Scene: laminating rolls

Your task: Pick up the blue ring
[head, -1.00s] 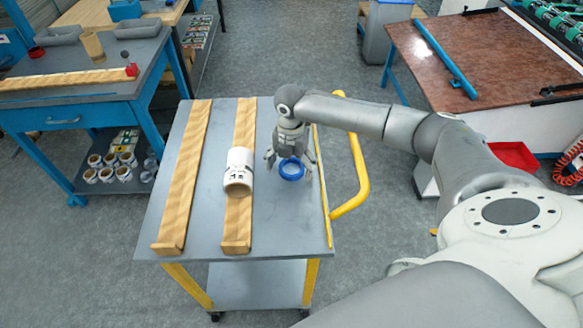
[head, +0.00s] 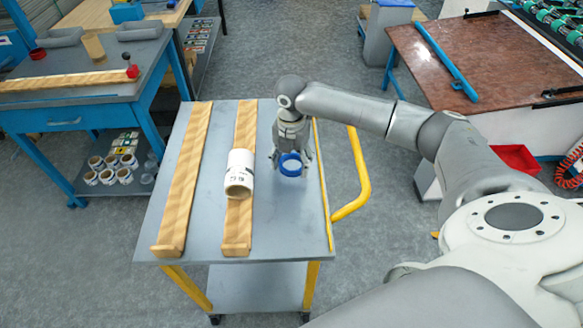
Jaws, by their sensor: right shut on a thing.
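The blue ring (head: 290,170) is at the right part of the grey cart top, right of the wooden rails. My right gripper (head: 290,157) is above it with its fingers closed around the ring's sides. I cannot tell whether the ring touches the cart top or is slightly lifted. The gripper hides part of the ring's far side. My left gripper is not in view.
A white roll (head: 239,172) lies on the right wooden rail (head: 238,222), just left of the gripper. A second wooden rail (head: 182,190) runs along the cart's left side. A yellow handle (head: 362,180) sticks out at the cart's right. The cart top (head: 285,225) is clear in front of the ring.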

